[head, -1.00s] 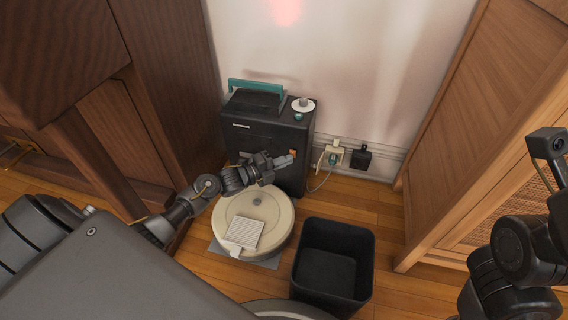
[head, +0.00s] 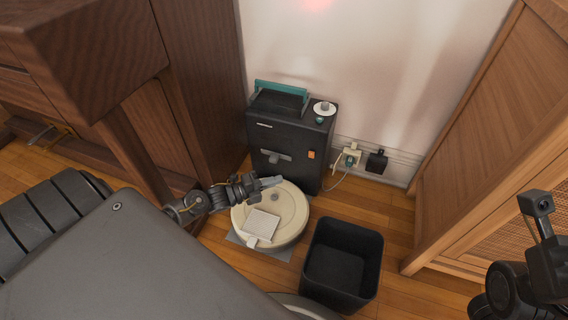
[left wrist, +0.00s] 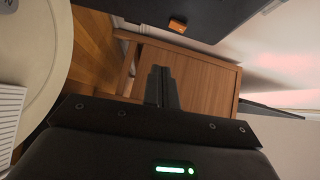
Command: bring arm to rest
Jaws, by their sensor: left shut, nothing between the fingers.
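My left gripper (head: 270,182) is in the head view, above the back edge of a round cream robot vacuum (head: 290,217) and in front of a black box-shaped machine (head: 262,133). Its fingers are shut with nothing between them. In the left wrist view the closed fingers (left wrist: 161,88) point toward a wooden cabinet (left wrist: 190,72). The vacuum's rim (left wrist: 48,50) shows at the left of that view. My right arm shows at the right edge of the head view, but its gripper is not visible.
A black open bin (head: 340,262) stands right of the vacuum. A white ridged piece (head: 262,225) lies on the vacuum. A wall socket with plugs (head: 350,155) is behind. Dark wooden furniture (head: 195,80) is at left, a slatted cabinet (head: 490,140) at right.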

